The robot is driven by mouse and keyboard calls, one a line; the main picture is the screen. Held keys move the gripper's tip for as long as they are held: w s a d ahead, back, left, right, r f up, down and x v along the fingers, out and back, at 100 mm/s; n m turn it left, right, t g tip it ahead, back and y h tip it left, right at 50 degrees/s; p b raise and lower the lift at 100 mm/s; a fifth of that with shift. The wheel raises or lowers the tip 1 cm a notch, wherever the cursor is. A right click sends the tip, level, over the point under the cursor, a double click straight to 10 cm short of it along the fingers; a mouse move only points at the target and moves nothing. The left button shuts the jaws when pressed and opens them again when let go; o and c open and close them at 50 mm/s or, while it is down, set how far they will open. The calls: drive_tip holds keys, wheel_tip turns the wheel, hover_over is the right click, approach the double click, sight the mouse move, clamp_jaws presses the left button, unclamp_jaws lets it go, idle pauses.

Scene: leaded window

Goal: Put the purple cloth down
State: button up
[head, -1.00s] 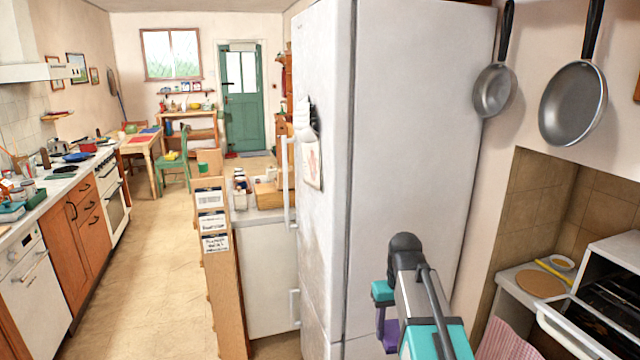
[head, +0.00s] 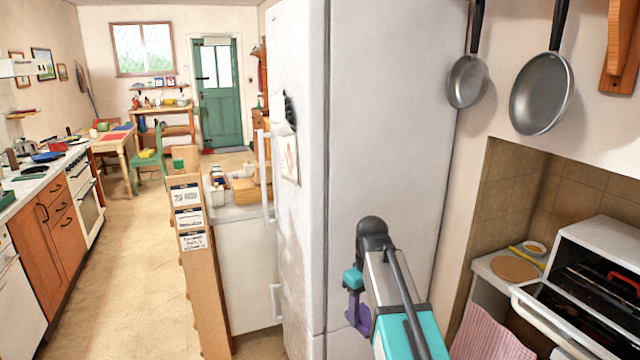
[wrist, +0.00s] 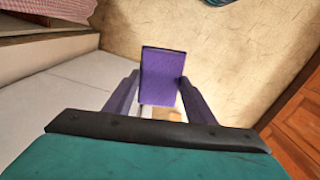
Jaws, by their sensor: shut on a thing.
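The purple cloth (wrist: 163,72) is a small flat square piece in the wrist view, upright between the two purple fingers. My gripper (wrist: 162,98) is shut on it, and the cloth's lower part lies between the fingertips. In the head view my gripper (head: 358,316) hangs from the arm in front of the tall white fridge, and I cannot tell the cloth from the purple fingers there.
The fridge (head: 390,150) stands close behind the arm. At right are a worktop with a round wooden board (head: 514,268), an open oven (head: 590,290) and a striped pink cloth (head: 492,330). Two pans (head: 541,95) hang above. The floor (head: 130,260) at left is clear.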

sight(363, 308)
wheel_tip(363, 308, up, 15)
drive_tip(key=w, duration=0.2)
drive_tip(key=shift+w+f, duration=0.2)
drive_tip(key=shift+w, duration=0.15)
